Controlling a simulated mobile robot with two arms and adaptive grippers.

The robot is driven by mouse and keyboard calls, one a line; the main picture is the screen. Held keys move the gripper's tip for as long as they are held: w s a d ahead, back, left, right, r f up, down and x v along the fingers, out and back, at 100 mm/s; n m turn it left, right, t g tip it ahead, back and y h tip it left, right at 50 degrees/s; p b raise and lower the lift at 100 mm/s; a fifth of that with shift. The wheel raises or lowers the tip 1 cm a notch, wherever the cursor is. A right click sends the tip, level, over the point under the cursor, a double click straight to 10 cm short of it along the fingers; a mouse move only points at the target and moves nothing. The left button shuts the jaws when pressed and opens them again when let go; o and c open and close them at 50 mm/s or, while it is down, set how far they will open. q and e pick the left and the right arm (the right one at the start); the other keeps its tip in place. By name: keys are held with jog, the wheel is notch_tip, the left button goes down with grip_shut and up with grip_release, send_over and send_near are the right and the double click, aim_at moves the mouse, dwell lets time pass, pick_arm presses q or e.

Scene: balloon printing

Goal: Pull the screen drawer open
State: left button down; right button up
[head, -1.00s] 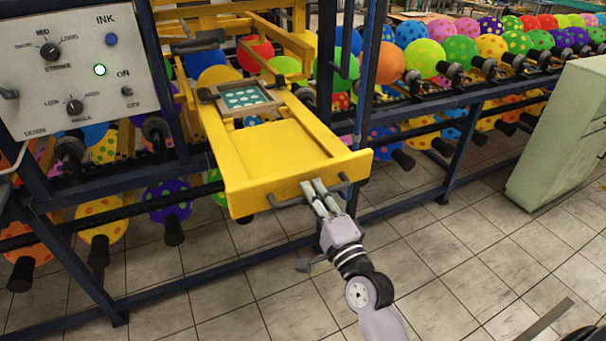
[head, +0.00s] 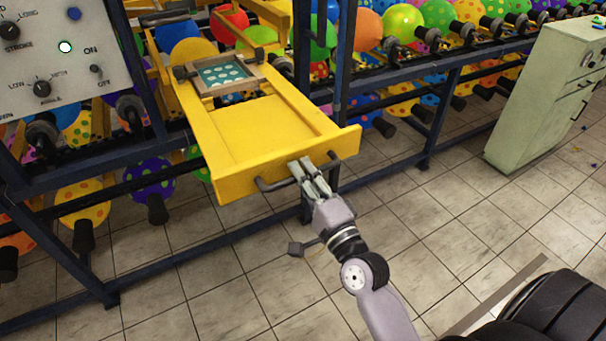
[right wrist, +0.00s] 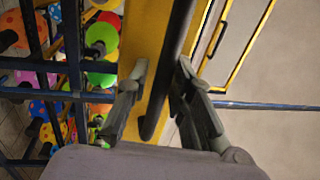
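The yellow screen drawer (head: 262,130) juts out from the dark blue frame toward me. A small wood-framed teal screen with pale dots (head: 224,74) sits near its back end. A dark bar handle (head: 270,185) runs along the drawer's front face. My right gripper (head: 301,163) is at this handle, right of its middle. In the right wrist view the handle (right wrist: 152,122) passes between the two fingers (right wrist: 162,65), whose tips converge on it; a thin gap may show on one side. The gripper looks shut on the handle. My left gripper is not in view.
A control panel (head: 50,60) with knobs and a lit button is at upper left. Dark blue rails (head: 240,232) and colourful balloons (head: 150,178) on black holders flank the drawer. A pale green cabinet (head: 545,90) stands at right.

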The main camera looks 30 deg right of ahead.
jog(key=shift+s, duration=0.1)
jog(key=s+f, duration=0.2)
jog(key=s, duration=0.9)
jog(key=shift+s+d+f, duration=0.15)
jog(key=shift+s+d, duration=0.05)
jog(key=shift+s, duration=0.1)
jog(key=shift+f, duration=0.1)
jog(key=s+a+f+n+g, duration=0.15)
jog(key=f+n+g, duration=0.3)
jog(key=f, duration=1.45)
jog(key=s+f+n+g, duration=0.3)
jog(key=f+n+g, duration=0.15)
jog(key=f, duration=1.35)
jog(key=s+d+f+n+g, duration=0.1)
jog(key=s+f+n+g, duration=0.9)
jog(key=s+f, duration=1.4)
jog(key=shift+s+d+n+h, duration=0.4)
jog(key=shift+s+n, duration=0.2)
jog(key=shift+s, duration=0.15)
